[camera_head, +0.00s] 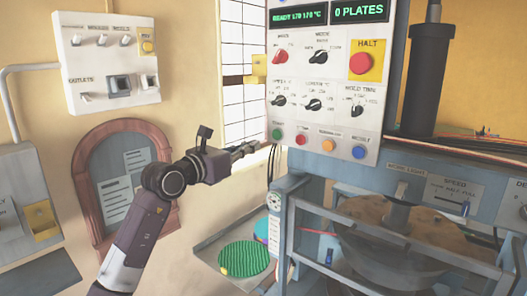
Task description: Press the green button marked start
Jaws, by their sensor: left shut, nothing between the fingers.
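A small green button (277,134) is the leftmost in the bottom row of the white control panel (325,100). The label beside it is too small to read surely. My left gripper (261,145) comes in from the left, shut and empty. Its fingertips point right, just left of and slightly below the green button in the picture. I cannot tell whether they touch the panel. My right gripper does not show.
Red (301,139), orange (328,145) and blue (359,152) buttons continue the row. A large red HALT button (361,63) on yellow sits above. Below is the press frame (300,220), with a green ridged disc (245,258) on a tray.

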